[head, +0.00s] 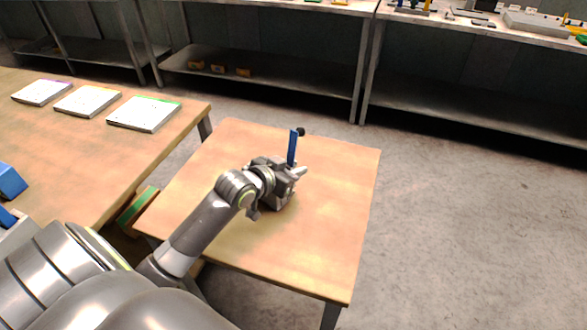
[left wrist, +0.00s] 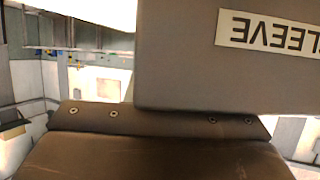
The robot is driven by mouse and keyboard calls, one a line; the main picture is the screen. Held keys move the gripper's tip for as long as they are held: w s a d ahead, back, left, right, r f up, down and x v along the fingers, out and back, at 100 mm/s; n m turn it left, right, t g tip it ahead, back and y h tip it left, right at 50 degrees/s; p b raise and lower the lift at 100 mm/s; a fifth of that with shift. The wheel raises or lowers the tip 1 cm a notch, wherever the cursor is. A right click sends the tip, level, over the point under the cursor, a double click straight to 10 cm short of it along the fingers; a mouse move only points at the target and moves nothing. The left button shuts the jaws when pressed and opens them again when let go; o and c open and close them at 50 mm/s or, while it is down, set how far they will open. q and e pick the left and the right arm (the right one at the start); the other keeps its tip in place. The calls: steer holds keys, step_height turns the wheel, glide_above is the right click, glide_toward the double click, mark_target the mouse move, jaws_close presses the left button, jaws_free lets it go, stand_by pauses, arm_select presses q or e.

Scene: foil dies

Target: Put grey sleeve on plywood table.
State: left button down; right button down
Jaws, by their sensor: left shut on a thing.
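The plywood table (head: 335,200) is the light wooden table in the middle of the head view. My left gripper (head: 297,173) is over this table, at the end of my left arm. It is shut on the grey sleeve (left wrist: 175,60), whose flat grey face and label reading SLEEVE, turned around, fill the upper right of the left wrist view. In the head view I cannot clearly separate the sleeve from the grey gripper parts. The gap between sleeve and tabletop cannot be judged. My right gripper is not in view.
A blue upright piece (head: 292,148) with a black knob shows just behind the gripper; its base is hidden. Another wooden table (head: 60,130) at left carries several white panels. Shelving stands along the back. The plywood table's right and front parts are bare.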

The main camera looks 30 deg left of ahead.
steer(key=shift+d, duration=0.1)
arm_select(q)
steer(key=c, duration=1.3)
jaws_free()
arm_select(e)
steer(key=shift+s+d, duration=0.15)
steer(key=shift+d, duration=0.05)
arm_select(q)
steer(key=shift+o, duration=0.2)
steer(key=p+v, duration=0.1)
steer(key=v, duration=1.1)
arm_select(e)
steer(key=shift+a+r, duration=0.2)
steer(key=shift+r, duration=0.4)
